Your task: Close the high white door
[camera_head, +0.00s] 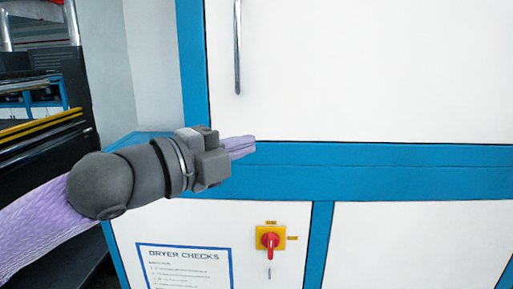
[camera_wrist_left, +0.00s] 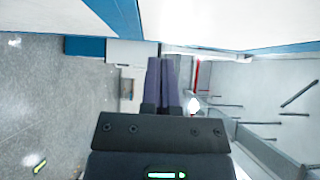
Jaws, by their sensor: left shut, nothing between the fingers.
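The high white door (camera_head: 370,65) fills the upper right of the head view, within a blue frame. A long vertical metal handle (camera_head: 238,45) is near its left edge. The door looks about flush with the frame, but I cannot tell whether a gap remains. My left gripper (camera_head: 252,144) is shut and empty, its purple fingers pointing right in front of the blue rail, just below the door's lower left part. I cannot tell whether they touch. In the left wrist view the shut fingers (camera_wrist_left: 161,62) are below a white panel (camera_wrist_left: 215,20). My right gripper is not in view.
Below the blue rail (camera_head: 400,182) are lower white panels (camera_head: 410,240), a red switch on a yellow plate (camera_head: 270,240) and a "Dryer checks" sheet (camera_head: 185,268). A dark machine with yellow strips (camera_head: 40,130) stands at the left. Grey floor (camera_wrist_left: 60,110) shows in the left wrist view.

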